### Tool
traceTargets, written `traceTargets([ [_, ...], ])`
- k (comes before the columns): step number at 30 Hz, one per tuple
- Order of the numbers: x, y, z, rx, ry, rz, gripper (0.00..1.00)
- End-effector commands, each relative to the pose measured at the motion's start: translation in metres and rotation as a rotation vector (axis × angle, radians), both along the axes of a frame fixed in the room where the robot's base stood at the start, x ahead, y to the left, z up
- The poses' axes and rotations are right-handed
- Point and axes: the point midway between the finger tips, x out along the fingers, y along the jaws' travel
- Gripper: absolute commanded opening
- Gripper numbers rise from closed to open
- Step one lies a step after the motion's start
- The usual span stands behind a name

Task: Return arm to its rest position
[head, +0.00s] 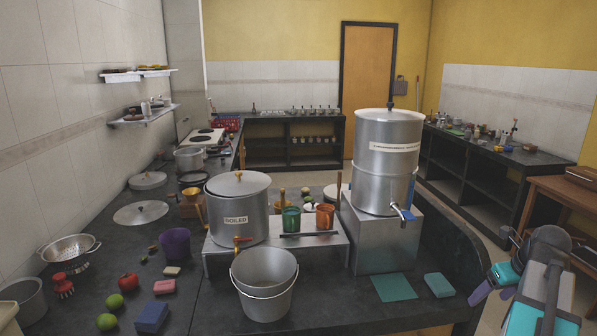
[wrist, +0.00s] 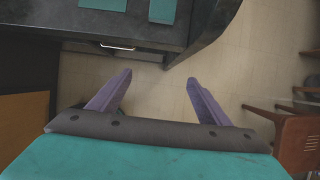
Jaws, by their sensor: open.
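My gripper (wrist: 161,90) is open and empty in the wrist view. Its two purple fingers are spread apart over the tiled floor, with nothing between them. In the head view my arm is at the lower right, beside the counter's right end, and one purple finger (head: 481,292) shows there. The dark counter (head: 345,310) lies to the left of my gripper, with a gap between them.
A tall steel canister (head: 388,165) with a tap stands on a metal box at the counter's right. A labelled pot (head: 238,205) and a bucket (head: 264,285) stand left of it. A wooden table (head: 565,190) is at right. Bare floor (wrist: 225,60) lies below my gripper.

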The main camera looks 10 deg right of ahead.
Motion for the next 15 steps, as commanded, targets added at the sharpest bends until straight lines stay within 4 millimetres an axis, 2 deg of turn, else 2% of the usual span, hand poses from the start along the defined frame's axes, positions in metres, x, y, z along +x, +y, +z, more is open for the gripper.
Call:
traceTargets([
  [4,0.0,0.0,-0.001,0.0,0.001,0.003,0.71],
  [15,0.013,0.019,-0.034,-0.019,0.034,0.134,0.71],
])
